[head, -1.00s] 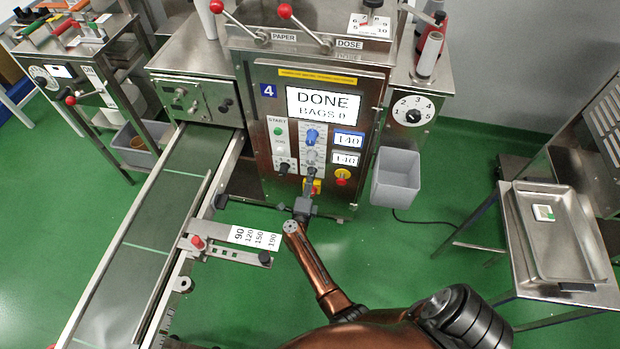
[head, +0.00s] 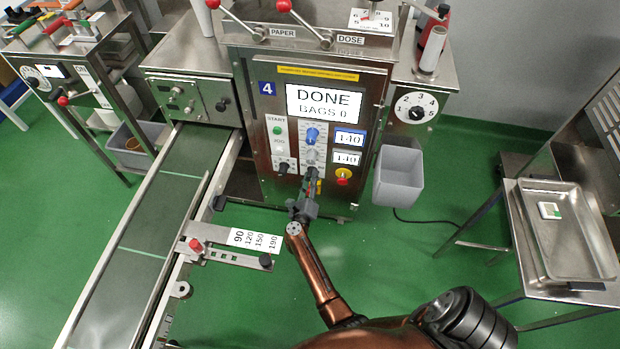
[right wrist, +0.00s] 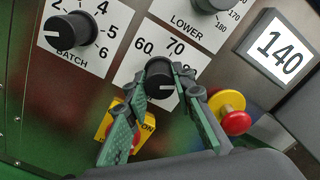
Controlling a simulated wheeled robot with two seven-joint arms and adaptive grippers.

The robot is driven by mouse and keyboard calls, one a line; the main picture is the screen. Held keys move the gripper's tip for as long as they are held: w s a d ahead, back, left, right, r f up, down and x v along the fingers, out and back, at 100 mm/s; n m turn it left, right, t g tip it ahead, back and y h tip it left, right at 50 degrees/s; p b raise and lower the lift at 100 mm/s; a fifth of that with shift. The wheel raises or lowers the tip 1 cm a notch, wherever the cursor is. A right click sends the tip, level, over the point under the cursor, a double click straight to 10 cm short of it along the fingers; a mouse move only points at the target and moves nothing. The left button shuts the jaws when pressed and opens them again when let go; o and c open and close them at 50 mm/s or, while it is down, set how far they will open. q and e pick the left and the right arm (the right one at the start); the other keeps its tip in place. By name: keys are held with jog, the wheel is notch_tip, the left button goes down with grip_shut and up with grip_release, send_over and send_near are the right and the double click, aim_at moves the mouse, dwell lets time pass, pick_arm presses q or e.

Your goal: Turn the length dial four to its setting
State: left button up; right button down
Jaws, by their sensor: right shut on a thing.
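The black length dial (right wrist: 161,84) sits on a white plate marked 60 and 70 in the right wrist view. Its white pointer mark faces toward the lower right. My right gripper (right wrist: 170,75) has its green-padded fingers on either side of the dial and is shut on it. In the head view my right gripper (head: 311,182) reaches up to the lower panel of machine four (head: 268,88), and the dial is mostly hidden there. The screen (head: 324,104) reads DONE, BAGS 0. My left gripper is not in view.
The batch dial (right wrist: 72,34) is left of the held dial, and the LOWER dial (right wrist: 212,3) is above. A red button (right wrist: 235,122) and a red-and-yellow switch (right wrist: 120,124) are close to my fingers. A conveyor (head: 150,225) runs at the left.

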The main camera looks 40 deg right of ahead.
jog(key=shift+a+f, duration=0.1)
dwell(0.3)
jog(key=c, duration=1.7)
grip_release()
jog(key=shift+o, duration=0.2)
